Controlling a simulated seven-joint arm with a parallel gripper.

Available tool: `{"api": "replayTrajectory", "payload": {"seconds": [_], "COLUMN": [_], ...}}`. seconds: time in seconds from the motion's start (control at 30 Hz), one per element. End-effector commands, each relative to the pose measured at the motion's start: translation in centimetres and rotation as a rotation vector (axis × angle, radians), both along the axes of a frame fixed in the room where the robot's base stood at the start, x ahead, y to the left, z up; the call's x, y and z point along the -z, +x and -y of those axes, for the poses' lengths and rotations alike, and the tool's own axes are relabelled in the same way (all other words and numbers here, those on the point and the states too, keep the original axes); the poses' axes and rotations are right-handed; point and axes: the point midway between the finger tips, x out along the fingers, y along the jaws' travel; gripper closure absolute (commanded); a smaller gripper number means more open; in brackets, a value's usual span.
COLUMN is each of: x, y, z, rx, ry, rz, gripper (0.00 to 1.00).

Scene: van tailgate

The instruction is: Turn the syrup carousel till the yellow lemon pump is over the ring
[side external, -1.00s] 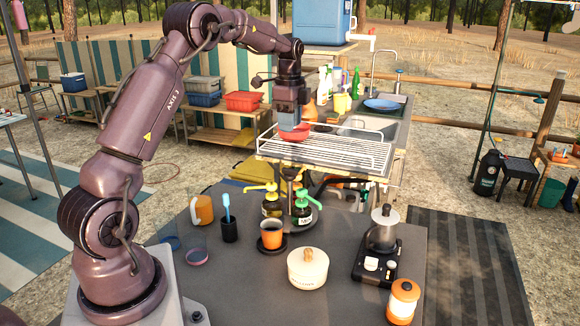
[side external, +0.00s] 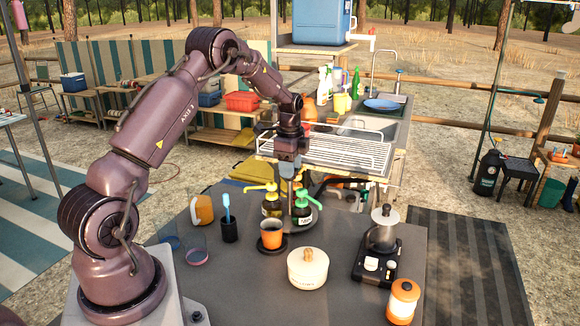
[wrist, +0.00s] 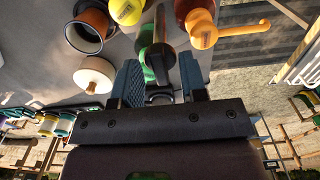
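In the side view the syrup carousel's dark bottles stand at the table's far edge. A yellow pump (side external: 261,187) is on the left bottle and a green pump (side external: 303,189) on the right, labelled one. My gripper (side external: 289,172) is low above the carousel, hiding its middle and back. In the wrist view its fingers (wrist: 160,78) are apart around a dark upright part (wrist: 158,58); I cannot tell whether they touch it. The yellow pump (wrist: 126,10) is upper left, the green pump (wrist: 147,40) near centre, an orange pump (wrist: 203,33) to the right. I cannot make out the ring for certain.
An orange cup (side external: 272,230) on a dark round base and a cream lidded pot (side external: 307,278) stand in front of the carousel. A burner with kettle (side external: 382,232) and a lantern (side external: 403,299) are at right. A wire rack (side external: 335,152) is close behind my gripper.

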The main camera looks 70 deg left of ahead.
Motion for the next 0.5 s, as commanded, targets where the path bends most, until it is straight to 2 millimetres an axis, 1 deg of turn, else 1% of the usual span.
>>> {"api": "replayTrajectory", "payload": {"seconds": [0.1, 0.13, 0.17, 0.2, 0.27, 0.3, 0.5], "x": [0.00, -0.01, -0.01, -0.01, -0.02, -0.02, -0.04], "y": [-0.01, -0.01, -0.01, -0.01, -0.01, -0.01, -0.01], "z": [-0.01, -0.01, -0.01, -0.01, -0.01, -0.01, -0.01], "rx": [0.000, 0.000, 0.000, 0.000, 0.000, 0.000, -0.002], "ry": [0.000, 0.000, 0.000, 0.000, 0.000, 0.000, 0.000], "rz": [0.000, 0.000, 0.000, 0.000, 0.000, 0.000, 0.000], "gripper": [0.61, 0.65, 0.72, 0.81, 0.95, 1.00, 1.00]}}
